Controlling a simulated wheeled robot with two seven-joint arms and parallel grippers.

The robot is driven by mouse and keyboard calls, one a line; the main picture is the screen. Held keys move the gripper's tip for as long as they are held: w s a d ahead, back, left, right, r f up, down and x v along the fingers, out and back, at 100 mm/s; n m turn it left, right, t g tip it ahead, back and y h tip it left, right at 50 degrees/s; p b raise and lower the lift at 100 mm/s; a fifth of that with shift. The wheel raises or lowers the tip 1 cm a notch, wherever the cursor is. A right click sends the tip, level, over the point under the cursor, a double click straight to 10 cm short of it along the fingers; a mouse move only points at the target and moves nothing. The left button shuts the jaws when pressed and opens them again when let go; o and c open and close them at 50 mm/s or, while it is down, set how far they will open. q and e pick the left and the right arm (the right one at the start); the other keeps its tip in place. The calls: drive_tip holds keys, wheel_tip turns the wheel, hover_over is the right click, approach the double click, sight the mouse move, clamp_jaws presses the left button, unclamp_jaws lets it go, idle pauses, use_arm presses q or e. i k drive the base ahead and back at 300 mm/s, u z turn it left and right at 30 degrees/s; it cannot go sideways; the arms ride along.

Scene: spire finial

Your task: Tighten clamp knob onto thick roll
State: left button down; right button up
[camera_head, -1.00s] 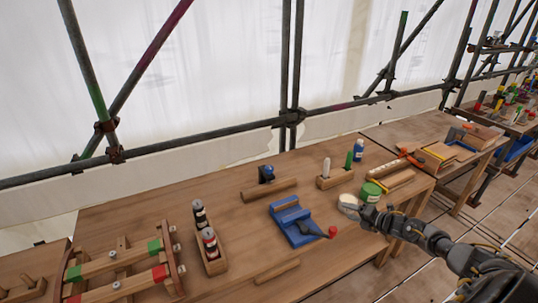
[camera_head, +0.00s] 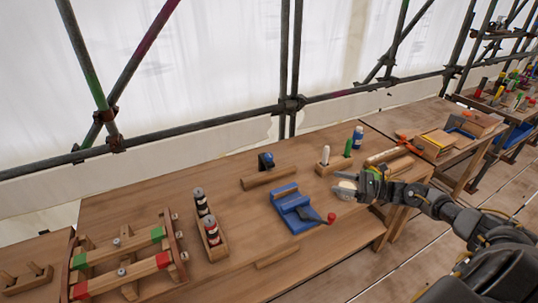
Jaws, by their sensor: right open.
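A blue clamp (camera_head: 297,213) stands on the wooden bench, with a dark lever ending in a red ball knob (camera_head: 331,218). A wooden roll (camera_head: 268,178) lies behind the clamp, and another (camera_head: 388,155) lies at the right side of the bench; I cannot tell which is the thick roll. My right gripper (camera_head: 356,186) is open, to the right of and behind the red knob, apart from it. It overlaps a pale round item (camera_head: 344,189) in the picture; contact cannot be told. My left gripper is not in view.
A wooden frame (camera_head: 123,258) with green- and red-ended bars stands at left. A holder with cans (camera_head: 211,234) is beside it. A block with white and green sticks (camera_head: 333,166) and a blue bottle (camera_head: 357,137) stand behind my gripper. The front middle bench is mostly clear.

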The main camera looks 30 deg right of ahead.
sight(270, 158)
drive_tip(key=i, duration=0.95)
